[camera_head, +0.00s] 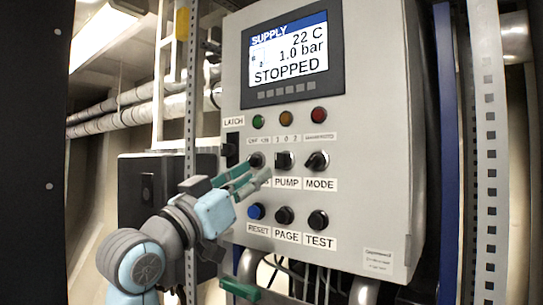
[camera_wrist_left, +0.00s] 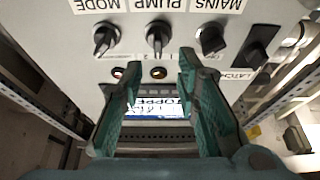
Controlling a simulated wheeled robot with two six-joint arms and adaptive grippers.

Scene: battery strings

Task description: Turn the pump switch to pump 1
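The pump switch (camera_head: 285,160) is a black rotary knob above the PUMP label, in the middle of the panel's upper knob row. Its pointer seems to stand upright, toward the middle of the small position marks. In the left wrist view, which is upside down, the pump switch (camera_wrist_left: 158,38) lies just beyond and roughly between my fingertips. My left gripper (camera_head: 259,173) has its teal fingers apart and empty, in front of the panel, slightly left of and below the switch; the fingers also show in the wrist view (camera_wrist_left: 159,70). They appear clear of the knob.
The control box (camera_head: 385,130) has a screen (camera_head: 290,58) reading STOPPED. The mode knob (camera_head: 318,160) is right of the pump switch; the mains knob (camera_head: 256,160) is left, close to my fingers. The reset button (camera_head: 255,211) and two others are below. Metal posts flank the box.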

